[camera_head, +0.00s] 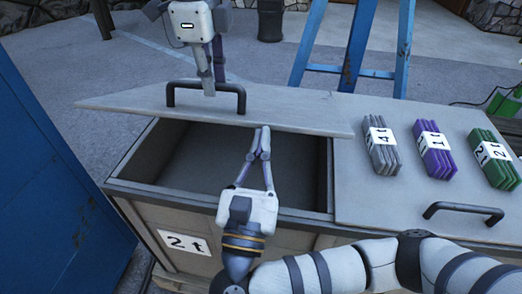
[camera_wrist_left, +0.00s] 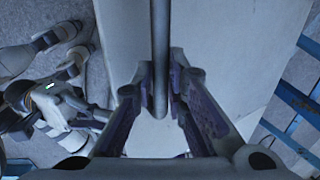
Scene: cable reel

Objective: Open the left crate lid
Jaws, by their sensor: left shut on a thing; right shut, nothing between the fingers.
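The left crate lid (camera_head: 290,112) is a grey panel with a dark bar handle (camera_head: 236,92). It sits raised and pushed back, so the dark inside of the left crate (camera_head: 215,165), marked "2t", shows in front. My left gripper (camera_head: 208,88) comes from above and is shut on the lid handle. In the left wrist view, the bar (camera_wrist_left: 159,40) runs between the fingers of my left gripper (camera_wrist_left: 159,85). My right gripper (camera_head: 264,130) is shut and empty over the opening, its tips at the lid's front edge; I cannot tell whether they touch it.
The right lid (camera_head: 400,200) lies flat with its own handle (camera_head: 463,210). Grey (camera_head: 381,146), purple (camera_head: 435,148) and green (camera_head: 494,158) bundles lie on it. A blue ladder (camera_head: 353,50) stands behind. A blue panel (camera_head: 45,180) stands at the left.

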